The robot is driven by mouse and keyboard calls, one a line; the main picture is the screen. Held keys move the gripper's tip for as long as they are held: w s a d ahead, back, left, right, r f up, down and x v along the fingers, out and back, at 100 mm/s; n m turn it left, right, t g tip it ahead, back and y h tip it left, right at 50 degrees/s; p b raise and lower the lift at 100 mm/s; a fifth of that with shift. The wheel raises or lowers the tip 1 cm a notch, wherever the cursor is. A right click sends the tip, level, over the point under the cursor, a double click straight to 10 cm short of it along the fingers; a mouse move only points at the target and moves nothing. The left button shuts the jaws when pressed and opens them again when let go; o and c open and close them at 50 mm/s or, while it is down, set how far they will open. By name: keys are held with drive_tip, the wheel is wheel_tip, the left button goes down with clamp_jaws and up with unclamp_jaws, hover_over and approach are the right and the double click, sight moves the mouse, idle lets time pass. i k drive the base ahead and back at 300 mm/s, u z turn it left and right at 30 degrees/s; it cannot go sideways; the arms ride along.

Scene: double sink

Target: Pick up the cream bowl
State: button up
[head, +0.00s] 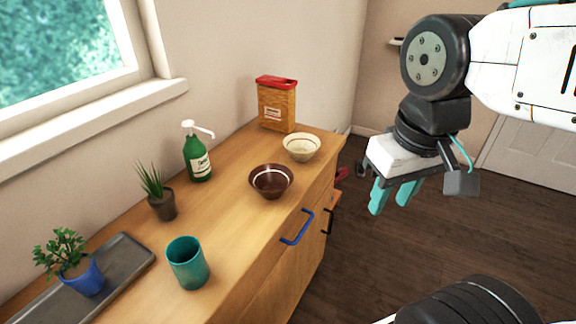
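The cream bowl (301,148) stands upright near the far right end of the wooden counter, with a pale rim and a patterned outside. It looks empty. My gripper (391,206) has two teal fingers pointing down, spread apart with a gap between them and nothing held. It hangs to the right of the cream bowl, past the counter's edge and over the dark floor. It is clear of the bowl and touches nothing I can see.
A brown bowl (271,182) stands just in front of the cream bowl. An orange box with a red lid (277,104) is behind it. A green pump bottle (197,155), a spiky plant (160,195), a teal cup (187,263) and a grey tray (125,257) stand further left.

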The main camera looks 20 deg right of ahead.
sight(301, 146)
drive_tip(key=z, duration=1.75)
drive_tip(key=k, duration=0.7)
drive_tip(key=u, duration=1.25)
drive_tip(key=i, duration=0.5)
